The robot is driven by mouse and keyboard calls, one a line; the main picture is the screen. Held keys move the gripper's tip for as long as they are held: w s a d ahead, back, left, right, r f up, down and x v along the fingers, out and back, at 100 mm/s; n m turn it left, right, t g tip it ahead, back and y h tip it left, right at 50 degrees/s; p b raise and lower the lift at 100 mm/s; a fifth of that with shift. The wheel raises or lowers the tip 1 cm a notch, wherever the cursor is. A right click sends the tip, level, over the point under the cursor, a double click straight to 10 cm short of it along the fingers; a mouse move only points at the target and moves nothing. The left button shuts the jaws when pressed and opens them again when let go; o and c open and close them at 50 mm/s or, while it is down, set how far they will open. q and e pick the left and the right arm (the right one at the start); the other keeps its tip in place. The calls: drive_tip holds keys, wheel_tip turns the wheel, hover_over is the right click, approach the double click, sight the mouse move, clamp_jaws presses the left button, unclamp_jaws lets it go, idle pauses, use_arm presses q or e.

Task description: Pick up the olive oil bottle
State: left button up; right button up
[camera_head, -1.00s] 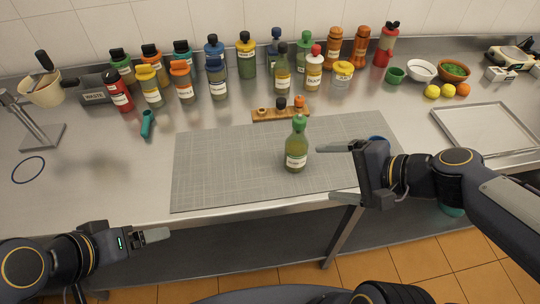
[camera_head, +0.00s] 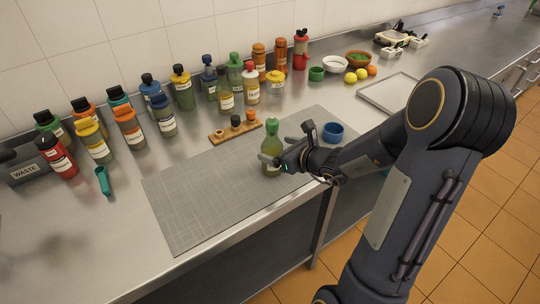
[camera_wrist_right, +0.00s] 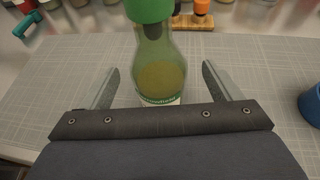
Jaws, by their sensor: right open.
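The olive oil bottle (camera_head: 270,150), green glass with a green cap, stands upright on the grey gridded mat (camera_head: 195,190). My right gripper (camera_head: 281,150) is at the bottle from the right, with one finger in front of it and the other on its far side. In the right wrist view the bottle (camera_wrist_right: 160,72) stands between the spread fingers of the open gripper (camera_wrist_right: 160,74), with gaps on both sides. The palm hides its lower part. My left gripper is out of view.
A blue bowl (camera_head: 333,131) stands just right of my right gripper. A small wooden rack (camera_head: 235,130) lies behind the bottle. Several condiment bottles line the wall, with a teal tool (camera_head: 103,181) at left. The left part of the mat is clear.

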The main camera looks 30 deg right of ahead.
drive_tip(key=p+x, duration=0.1)
drive_tip(key=x, duration=0.3)
drive_tip(key=shift+w+a, duration=0.15)
drive_tip(key=shift+w, duration=0.15)
drive_tip(key=c, duration=1.2)
drive_tip(key=shift+c, duration=0.7)
drive_tip(key=shift+r, duration=0.1)
